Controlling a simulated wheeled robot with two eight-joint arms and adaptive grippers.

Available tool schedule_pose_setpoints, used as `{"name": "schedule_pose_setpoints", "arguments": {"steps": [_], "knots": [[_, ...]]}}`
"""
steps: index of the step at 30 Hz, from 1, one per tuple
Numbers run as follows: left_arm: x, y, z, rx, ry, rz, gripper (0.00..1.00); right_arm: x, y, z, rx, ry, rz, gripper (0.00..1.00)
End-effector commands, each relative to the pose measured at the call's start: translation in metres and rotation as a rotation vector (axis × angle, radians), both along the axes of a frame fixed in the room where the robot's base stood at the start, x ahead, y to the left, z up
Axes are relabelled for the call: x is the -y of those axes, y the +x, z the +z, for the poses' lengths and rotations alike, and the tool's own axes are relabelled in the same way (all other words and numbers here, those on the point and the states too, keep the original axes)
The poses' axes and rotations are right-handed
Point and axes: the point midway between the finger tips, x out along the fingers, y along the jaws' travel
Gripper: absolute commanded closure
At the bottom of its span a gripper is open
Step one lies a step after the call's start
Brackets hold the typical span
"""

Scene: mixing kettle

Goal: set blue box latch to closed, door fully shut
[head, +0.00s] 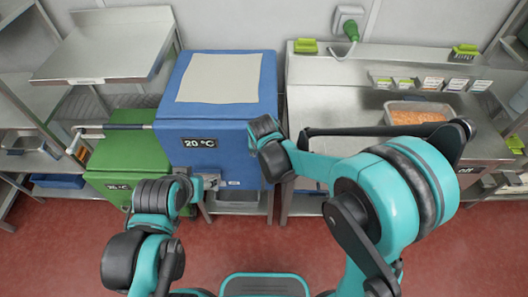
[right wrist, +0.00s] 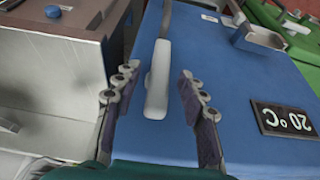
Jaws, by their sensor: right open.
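The blue box (head: 228,150) stands at the middle left with a pale sheet on top and a "20 °C" label on its front. Its front (right wrist: 245,75) fills much of the right wrist view, where the label is upside down. The pale grey latch handle (right wrist: 157,85) lies along that face near its left edge in the right wrist view. My right gripper (right wrist: 155,82) is open, one finger on each side of the handle, apart from it. My right arm hides this spot in the head view. I cannot tell whether the door is fully flush.
A green box (head: 125,160) marked 35 °C stands left of the blue box. A steel counter (head: 330,105) stands close on its right, with a tray of orange food (head: 418,112). Red floor (head: 250,250) is clear in front.

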Motion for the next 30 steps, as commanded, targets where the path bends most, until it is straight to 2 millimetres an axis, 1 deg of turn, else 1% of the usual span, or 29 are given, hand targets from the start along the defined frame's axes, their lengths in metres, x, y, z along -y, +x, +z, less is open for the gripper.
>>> {"name": "schedule_pose_setpoints", "arguments": {"steps": [1,7,10,18,25,26,27,30], "knots": [[0.000,0.000,-0.008,0.000,0.000,0.000,0.47,0.000,0.003,-0.010,0.000,0.000,-0.001,0.59],[0.000,0.000,-0.024,0.000,0.000,0.000,0.47,0.000,0.012,-0.032,0.000,0.000,-0.001,0.59],[0.000,0.000,-0.020,0.000,0.000,0.000,0.47,0.000,0.011,-0.027,0.000,0.000,0.000,0.59],[0.000,0.000,-0.027,0.000,0.000,0.000,0.47,0.000,0.014,-0.034,0.000,0.000,-0.001,0.59],[0.000,0.000,-0.027,0.000,0.000,0.000,0.47,0.000,0.015,-0.033,0.000,0.000,0.000,0.59],[0.000,0.000,-0.027,0.000,0.000,0.000,0.47,0.000,0.015,-0.034,0.000,0.000,0.000,0.67],[0.000,0.000,-0.027,0.000,0.000,0.000,0.47,0.000,0.015,-0.033,0.000,0.000,0.000,0.77],[0.000,0.000,-0.027,0.000,0.000,0.000,0.47,0.000,0.015,-0.033,0.001,0.000,0.000,1.00]]}}
